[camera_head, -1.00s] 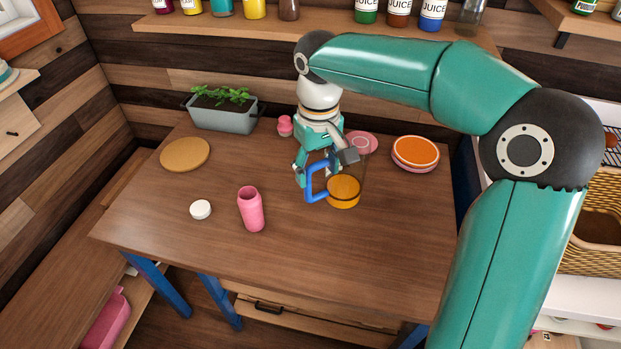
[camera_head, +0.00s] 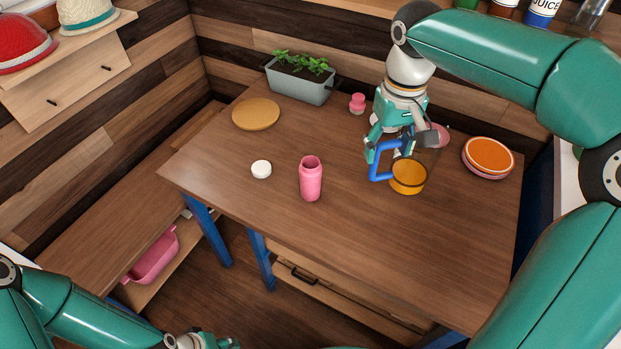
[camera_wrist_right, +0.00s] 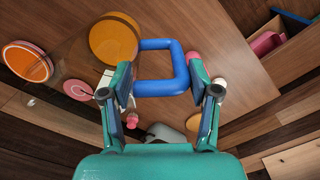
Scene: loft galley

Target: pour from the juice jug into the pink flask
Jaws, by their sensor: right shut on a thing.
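The juice jug (camera_head: 408,178) is clear, with orange juice low in it and a blue handle (camera_head: 379,167). It looks upright at the right of the table; I cannot tell whether its base touches the top. My right gripper (camera_head: 389,147) is shut on the handle. In the right wrist view the handle lies between the fingers (camera_wrist_right: 160,68), with the juice (camera_wrist_right: 114,38) beyond. The pink flask (camera_head: 311,180) stands upright and open-mouthed on the table, left of the jug and apart from it. My left gripper (camera_head: 205,342) is partly cut off at the bottom edge; its fingers are unclear.
A white lid (camera_head: 261,169) lies left of the flask. A round cork mat (camera_head: 256,114), a grey planter (camera_head: 300,84), a small pink object (camera_head: 357,103) and stacked plates (camera_head: 488,156) stand farther back or right. The table front (camera_head: 400,250) is clear.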

